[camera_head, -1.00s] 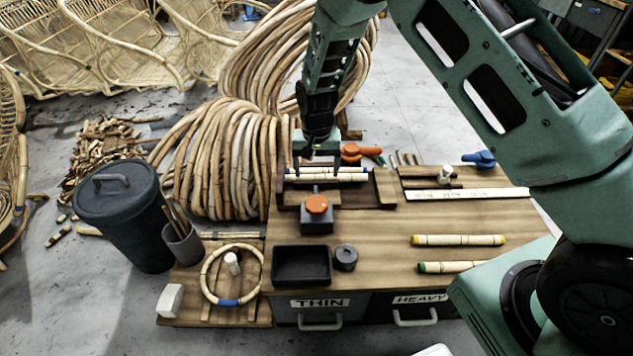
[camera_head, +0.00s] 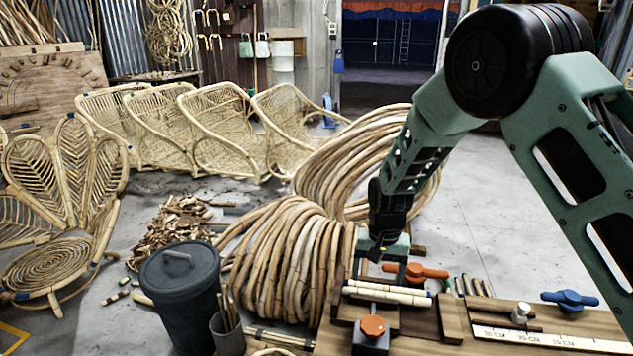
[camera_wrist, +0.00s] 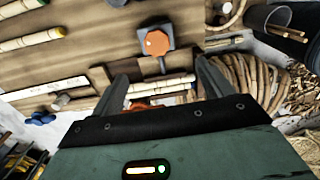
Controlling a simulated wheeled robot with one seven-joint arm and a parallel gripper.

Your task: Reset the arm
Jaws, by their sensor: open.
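My gripper (camera_head: 388,262) hangs above the workbench, pointing down, over the back of the wooden holder (camera_head: 447,318). Pale rattan poles (camera_head: 388,292) lie in that holder just below and in front of it. In the wrist view my two fingers (camera_wrist: 168,85) are spread apart, with the poles (camera_wrist: 162,87) showing beyond and between them; nothing is held. A grey block with an orange knob (camera_head: 373,327) stands in front of the poles. It also shows in the wrist view (camera_wrist: 156,42). My arm reaches in from the upper right.
A ruler strip (camera_head: 550,340), a blue clamp (camera_head: 569,300) and an orange clamp (camera_head: 415,271) lie on the bench. A dark lidded bin (camera_head: 180,300) and rattan coils (camera_head: 290,255) stand at left. Woven chair frames (camera_head: 215,135) stand behind. Open floor (camera_head: 480,200) lies at centre right.

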